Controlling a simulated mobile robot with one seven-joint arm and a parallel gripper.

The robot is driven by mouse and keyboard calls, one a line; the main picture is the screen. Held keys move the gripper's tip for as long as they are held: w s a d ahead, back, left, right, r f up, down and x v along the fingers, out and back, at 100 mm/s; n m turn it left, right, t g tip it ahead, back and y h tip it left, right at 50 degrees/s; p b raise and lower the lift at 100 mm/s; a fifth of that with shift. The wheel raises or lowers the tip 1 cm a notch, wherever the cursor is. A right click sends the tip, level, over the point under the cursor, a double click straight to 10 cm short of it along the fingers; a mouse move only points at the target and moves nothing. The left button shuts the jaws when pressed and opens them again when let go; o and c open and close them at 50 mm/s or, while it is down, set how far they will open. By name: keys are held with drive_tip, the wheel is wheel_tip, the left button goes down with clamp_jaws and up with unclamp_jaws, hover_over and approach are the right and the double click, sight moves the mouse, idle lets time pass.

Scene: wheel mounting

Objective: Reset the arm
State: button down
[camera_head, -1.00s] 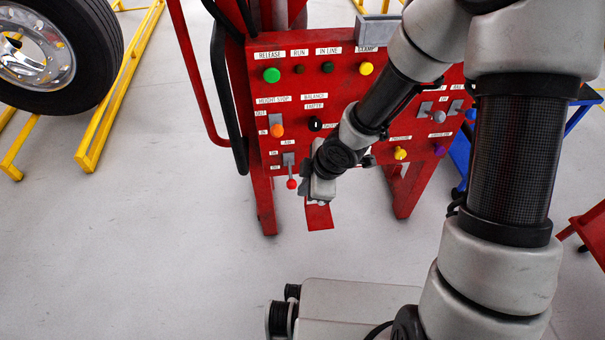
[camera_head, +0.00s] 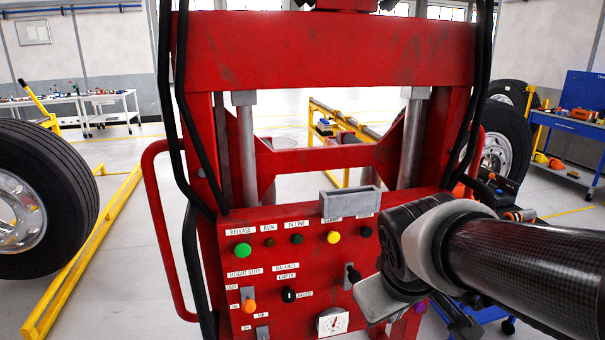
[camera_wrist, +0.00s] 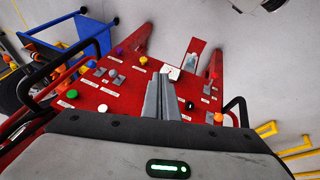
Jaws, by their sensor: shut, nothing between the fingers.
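My gripper shows in the wrist view (camera_wrist: 161,90) with its two grey fingers together and nothing between them. In the head view my arm comes in from the right, and the grey gripper body (camera_head: 386,300) is in front of the right part of the red control panel (camera_head: 262,278). The fingertips cannot be made out there. The panel carries a green button (camera_head: 242,249), a yellow button (camera_head: 333,237), an orange knob (camera_head: 249,306) and a white gauge (camera_head: 333,322). My arm hides the panel's right side. The wrist view shows the panel from above, beyond the fingers.
A red machine frame (camera_head: 325,50) with black hoses rises above the panel. A large wheel (camera_head: 60,190) stands at the left by a yellow rail (camera_head: 85,262). More tyres (camera_head: 505,140) and a blue cart (camera_head: 570,125) are at the right. Open floor lies between wheel and machine.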

drive_tip(key=s+r+m+y+p, duration=0.2)
drive_tip(key=s+r+m, duration=0.2)
drive_tip(key=s+r, duration=0.3)
wheel_tip(320, 180, up, 15)
drive_tip(key=p, duration=1.5)
drive_tip(key=shift+s+a+p, duration=0.25)
drive_tip(key=shift+a+p, duration=0.1)
drive_tip(key=shift+p, duration=0.05)
drive_tip(key=shift+r, duration=0.1)
